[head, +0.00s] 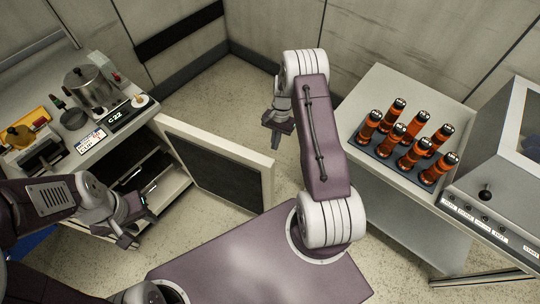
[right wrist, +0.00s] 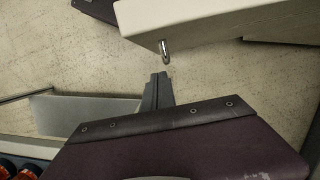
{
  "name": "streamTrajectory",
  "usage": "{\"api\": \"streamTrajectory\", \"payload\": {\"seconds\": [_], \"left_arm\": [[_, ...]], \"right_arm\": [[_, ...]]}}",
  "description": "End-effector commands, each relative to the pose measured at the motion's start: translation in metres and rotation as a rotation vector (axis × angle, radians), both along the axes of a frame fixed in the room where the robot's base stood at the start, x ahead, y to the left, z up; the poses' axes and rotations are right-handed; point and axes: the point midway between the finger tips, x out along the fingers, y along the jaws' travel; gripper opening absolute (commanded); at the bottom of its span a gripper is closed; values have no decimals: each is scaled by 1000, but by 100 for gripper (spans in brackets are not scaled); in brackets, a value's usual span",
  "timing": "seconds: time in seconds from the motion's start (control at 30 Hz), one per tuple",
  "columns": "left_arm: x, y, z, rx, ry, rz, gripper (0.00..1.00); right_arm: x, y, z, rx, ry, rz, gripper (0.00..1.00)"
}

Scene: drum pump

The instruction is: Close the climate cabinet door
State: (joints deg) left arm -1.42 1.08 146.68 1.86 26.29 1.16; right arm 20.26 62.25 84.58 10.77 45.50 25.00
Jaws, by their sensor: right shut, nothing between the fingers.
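The climate cabinet (head: 173,203) stands under the left counter, with its interior and shelves showing. Its door (head: 262,178) stands wide open, swung out to the right, with a pale frame and a dark inner panel. In the right wrist view the pale door edge (right wrist: 215,18) carries a small metal handle (right wrist: 165,52). My right gripper (head: 274,140) is shut and empty, above the door's far end; its fingers (right wrist: 160,78) show just short of the handle, apart from it. My left gripper (head: 127,240) is in front of the cabinet opening; its finger gap is unclear.
The left counter holds a steel pot (head: 90,86), a C22 label block (head: 127,113) and a yellow item (head: 33,118). At right, a table (head: 372,85) bears a rack of several orange bottles (head: 413,147) beside a grey machine (head: 500,175). Floor (head: 215,95) behind the door is clear.

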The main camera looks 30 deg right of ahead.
Motion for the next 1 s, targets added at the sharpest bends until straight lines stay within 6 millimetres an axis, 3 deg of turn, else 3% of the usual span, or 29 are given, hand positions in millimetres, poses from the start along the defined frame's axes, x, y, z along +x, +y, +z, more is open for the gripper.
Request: {"api": "streamTrajectory", "payload": {"seconds": [0.13,0.4,1.0], "left_arm": [[0,0,3,0,0,0,36],[0,0,17,0,0,0,36],[0,0,17,0,0,0,36]], "right_arm": [[-6,7,-30,2,4,0,0],[-26,35,-25,1,1,2,0],[-30,44,-27,0,2,-21,0]]}}
